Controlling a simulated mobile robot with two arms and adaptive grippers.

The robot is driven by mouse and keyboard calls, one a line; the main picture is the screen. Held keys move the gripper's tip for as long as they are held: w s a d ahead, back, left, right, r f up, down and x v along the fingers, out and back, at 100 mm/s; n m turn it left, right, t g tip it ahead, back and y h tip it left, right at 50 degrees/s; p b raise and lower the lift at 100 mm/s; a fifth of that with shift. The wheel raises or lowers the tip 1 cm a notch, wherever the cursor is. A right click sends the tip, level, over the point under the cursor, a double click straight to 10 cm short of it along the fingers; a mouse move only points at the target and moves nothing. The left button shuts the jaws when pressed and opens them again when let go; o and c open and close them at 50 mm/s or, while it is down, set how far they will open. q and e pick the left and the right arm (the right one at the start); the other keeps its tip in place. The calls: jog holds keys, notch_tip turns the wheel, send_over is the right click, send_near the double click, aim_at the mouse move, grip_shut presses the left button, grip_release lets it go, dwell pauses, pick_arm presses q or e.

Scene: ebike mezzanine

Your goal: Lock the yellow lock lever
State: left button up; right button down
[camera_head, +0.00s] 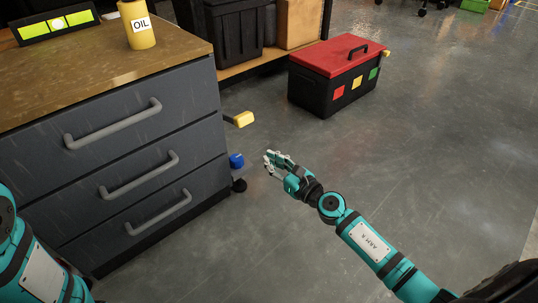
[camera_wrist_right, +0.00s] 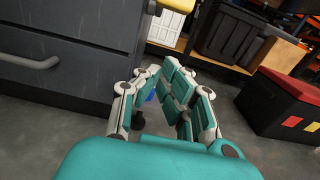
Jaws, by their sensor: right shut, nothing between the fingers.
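The yellow lock lever (camera_head: 243,119) sticks out from the right side of the grey drawer cabinet on a dark arm. Its yellow end also shows at the top edge of the right wrist view (camera_wrist_right: 178,4). A blue lever (camera_head: 236,160) sits lower on the same side; in the wrist view it is partly hidden behind the fingers. My right gripper (camera_head: 270,163) is shut and empty, below and to the right of the yellow lever and apart from it. Its fingers (camera_wrist_right: 157,75) come together in the wrist view. My left arm shows at the lower left; its gripper is out of view.
The grey cabinet (camera_head: 135,120) has three drawers with handles. A yellow oil can (camera_head: 139,30) stands on its wooden top. A black toolbox with a red lid (camera_head: 335,75) stands on the floor at the back. Black bins sit on a low shelf. The floor at right is clear.

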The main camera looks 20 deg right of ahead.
aim_at(233, 117)
jog(key=w+a+r+p, duration=0.2)
jog(key=w+a+r, duration=0.1)
jog(key=w, duration=0.5)
jog(key=shift+r, duration=0.35)
